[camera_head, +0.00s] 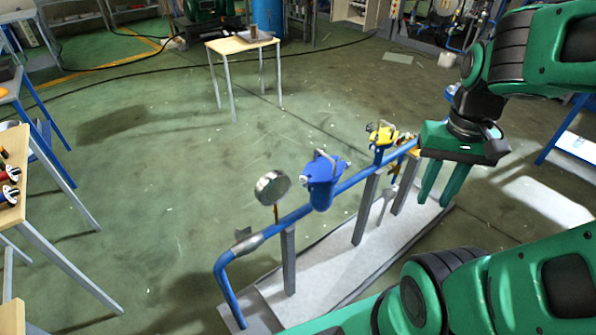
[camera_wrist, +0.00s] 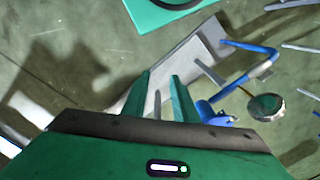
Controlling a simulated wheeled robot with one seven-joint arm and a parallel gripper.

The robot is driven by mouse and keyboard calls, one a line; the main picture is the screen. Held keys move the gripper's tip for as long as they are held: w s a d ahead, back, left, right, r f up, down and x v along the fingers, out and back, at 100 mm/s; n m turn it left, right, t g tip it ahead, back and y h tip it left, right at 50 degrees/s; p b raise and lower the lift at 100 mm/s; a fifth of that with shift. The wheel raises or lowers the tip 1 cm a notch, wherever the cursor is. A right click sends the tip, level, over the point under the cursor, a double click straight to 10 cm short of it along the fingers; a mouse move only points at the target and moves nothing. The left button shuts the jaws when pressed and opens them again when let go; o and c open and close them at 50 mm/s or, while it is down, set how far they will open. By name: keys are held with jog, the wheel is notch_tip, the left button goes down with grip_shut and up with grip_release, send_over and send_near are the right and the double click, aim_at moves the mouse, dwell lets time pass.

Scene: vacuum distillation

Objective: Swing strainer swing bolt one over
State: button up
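The blue strainer (camera_head: 319,190) sits on the blue pipe in the middle of the head view, with a blue lid and a pale metal bar or bolt (camera_head: 327,157) at its top. Which swing bolt is number one I cannot tell. In the wrist view a blue part that looks like the strainer (camera_wrist: 218,122) shows just past my gripper's edge, mostly hidden. My gripper (camera_head: 436,201) is to the right of the strainer and well apart from it, fingers pointing down. Its two fingers also show in the wrist view (camera_wrist: 160,75), parted with nothing between them.
The blue pipe (camera_head: 248,242) runs on grey posts over a pale base plate (camera_head: 345,278). A round gauge (camera_head: 272,187) stands left of the strainer, and a yellow valve (camera_head: 384,136) stands behind it to the right. A tool table (camera_head: 45,235) is at far left. Open floor lies between.

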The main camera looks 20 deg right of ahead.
jog(key=n+t, duration=0.2)
jog(key=n, duration=2.2)
send_near(301, 176)
jog(key=f, duration=0.5)
jog(key=w+f, duration=0.1)
jog(key=f, duration=0.2)
jog(key=shift+a+f, duration=0.15)
jog(key=shift+f, duration=0.1)
jog(key=shift+w, duration=0.1)
grip_shut()
